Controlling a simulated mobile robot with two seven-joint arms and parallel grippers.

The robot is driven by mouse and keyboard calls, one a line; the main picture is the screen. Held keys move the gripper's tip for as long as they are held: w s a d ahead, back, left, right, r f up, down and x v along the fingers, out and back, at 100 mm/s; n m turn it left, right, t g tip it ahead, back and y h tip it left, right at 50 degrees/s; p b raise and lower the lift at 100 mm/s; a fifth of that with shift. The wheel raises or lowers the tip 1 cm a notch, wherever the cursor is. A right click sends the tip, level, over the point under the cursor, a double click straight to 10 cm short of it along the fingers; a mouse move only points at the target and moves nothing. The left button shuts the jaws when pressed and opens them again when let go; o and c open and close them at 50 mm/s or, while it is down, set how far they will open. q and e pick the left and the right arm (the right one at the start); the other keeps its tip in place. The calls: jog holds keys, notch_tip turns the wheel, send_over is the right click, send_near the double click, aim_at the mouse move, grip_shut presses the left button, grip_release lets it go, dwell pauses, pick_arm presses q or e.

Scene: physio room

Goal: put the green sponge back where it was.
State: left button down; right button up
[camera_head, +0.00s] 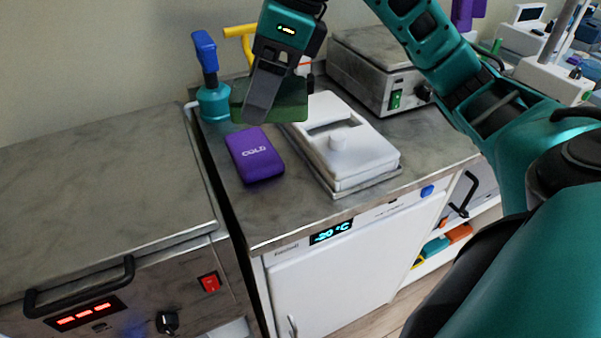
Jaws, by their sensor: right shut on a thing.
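The green sponge (293,108) is a dark green block held above the back of the freezer's steel top. My right gripper (262,112) is shut on it, pointing down, with its fingers across the sponge's near face. The sponge is partly hidden by the fingers. It shows behind the purple cold pack and to the left of and behind the white lidded box. I cannot tell whether its underside touches anything. My left gripper is not in view.
A purple cold pack (255,155) and a white lidded box (350,150) are on the freezer top (290,212). A teal bottle with a blue handle (211,90) stands at the back left. A steel unit (372,65) stands at the back right. The left steel cabinet top (100,190) is clear.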

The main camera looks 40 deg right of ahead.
jog(key=shift+s+d, duration=0.1)
jog(key=shift+d, duration=0.05)
jog(key=shift+d+f, duration=0.1)
jog(key=shift+f, duration=0.1)
jog(key=b, duration=0.4)
send_over(267, 208)
jog(key=s+d, duration=0.1)
notch_tip(267, 208, down, 15)
jog(key=shift+d, duration=0.1)
jog(key=shift+f, duration=0.5)
notch_tip(267, 208, down, 3)
jog(key=shift+f, duration=0.3)
pick_arm(q)
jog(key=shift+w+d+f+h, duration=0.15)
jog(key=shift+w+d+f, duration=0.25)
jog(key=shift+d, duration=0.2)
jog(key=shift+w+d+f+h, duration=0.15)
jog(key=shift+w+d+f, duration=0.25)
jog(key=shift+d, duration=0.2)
jog(key=shift+b, duration=0.3)
